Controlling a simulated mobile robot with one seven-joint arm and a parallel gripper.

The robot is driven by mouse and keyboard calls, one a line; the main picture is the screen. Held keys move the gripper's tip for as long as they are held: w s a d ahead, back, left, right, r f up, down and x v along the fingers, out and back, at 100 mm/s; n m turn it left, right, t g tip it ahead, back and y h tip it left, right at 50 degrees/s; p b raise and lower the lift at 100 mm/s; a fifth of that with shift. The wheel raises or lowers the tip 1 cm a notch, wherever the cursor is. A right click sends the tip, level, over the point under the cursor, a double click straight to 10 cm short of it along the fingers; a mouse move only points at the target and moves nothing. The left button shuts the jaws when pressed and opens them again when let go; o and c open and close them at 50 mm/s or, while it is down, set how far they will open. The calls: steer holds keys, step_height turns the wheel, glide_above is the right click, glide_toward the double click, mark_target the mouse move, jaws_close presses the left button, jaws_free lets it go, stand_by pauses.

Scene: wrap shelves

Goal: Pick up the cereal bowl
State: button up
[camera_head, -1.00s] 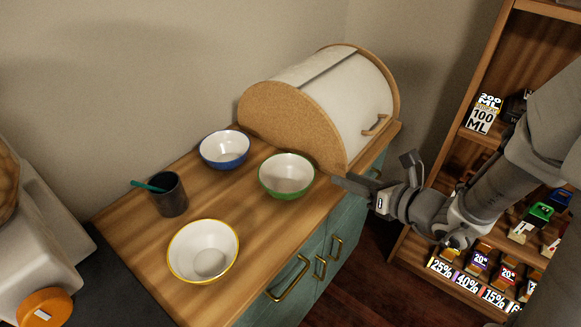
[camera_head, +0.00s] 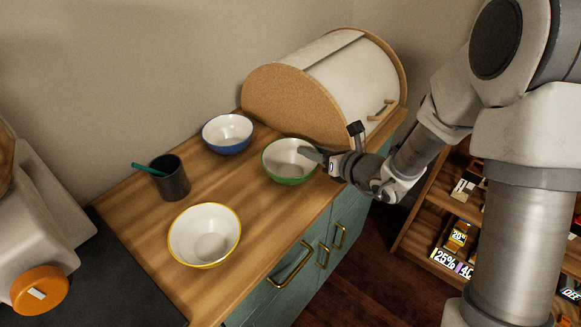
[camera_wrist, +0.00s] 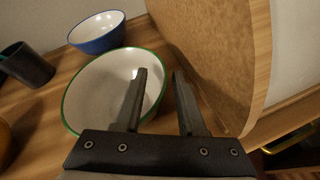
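Three bowls stand on the wooden cabinet top, and I cannot tell which one the task calls the cereal bowl. The green-rimmed bowl (camera_head: 283,163) is white inside and nearest my gripper. The blue bowl (camera_head: 228,132) stands behind it, and the yellow-rimmed bowl (camera_head: 203,240) is at the front left. My gripper (camera_head: 306,152) is at the right rim of the green-rimmed bowl. In the wrist view, my gripper (camera_wrist: 160,75) is open, with the left finger over the green-rimmed bowl (camera_wrist: 95,95) and the right finger just outside its rim. The blue bowl (camera_wrist: 98,34) shows beyond.
A bread box (camera_head: 300,100) with a cork side stands right behind the green-rimmed bowl, close to my gripper. A dark cup (camera_head: 171,180) with a teal utensil is at the left. A shelf (camera_head: 430,215) stands at the right. The front middle of the wooden top (camera_head: 262,215) is clear.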

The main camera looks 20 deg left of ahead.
jaws_close()
steer(key=shift+f, duration=0.1)
stand_by(1.3)
